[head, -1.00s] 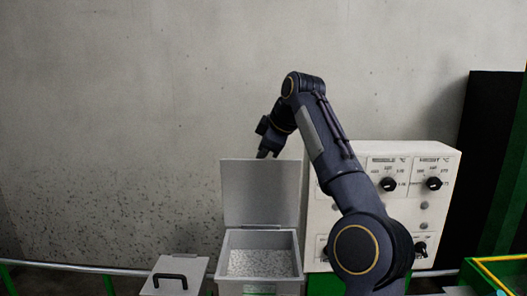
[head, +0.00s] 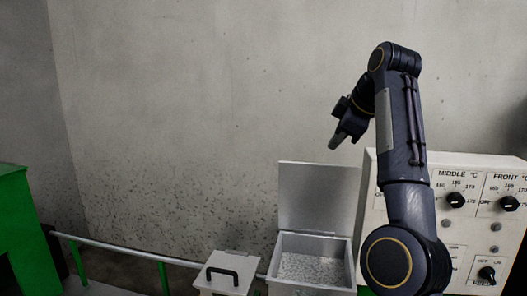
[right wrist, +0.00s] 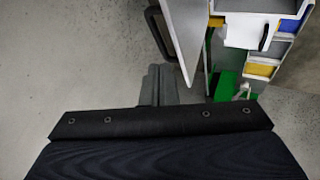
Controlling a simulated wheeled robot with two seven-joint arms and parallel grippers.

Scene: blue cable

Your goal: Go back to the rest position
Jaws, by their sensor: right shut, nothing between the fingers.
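My right gripper (head: 340,138) is raised in front of the grey wall in the head view, at the end of my dark, bent right arm. Its fingers point down and to the left, above the raised lid of a grey bin. In the right wrist view the fingers (right wrist: 159,86) are together with nothing between them. My left gripper is in neither view.
An open grey bin (head: 348,277) holds pale granules, its lid (head: 316,198) upright. Left of it is a closed box with a black handle (head: 222,275). A white control panel (head: 465,228) with black knobs stands at right. A rail (head: 150,252) runs leftward to a green cabinet (head: 15,225).

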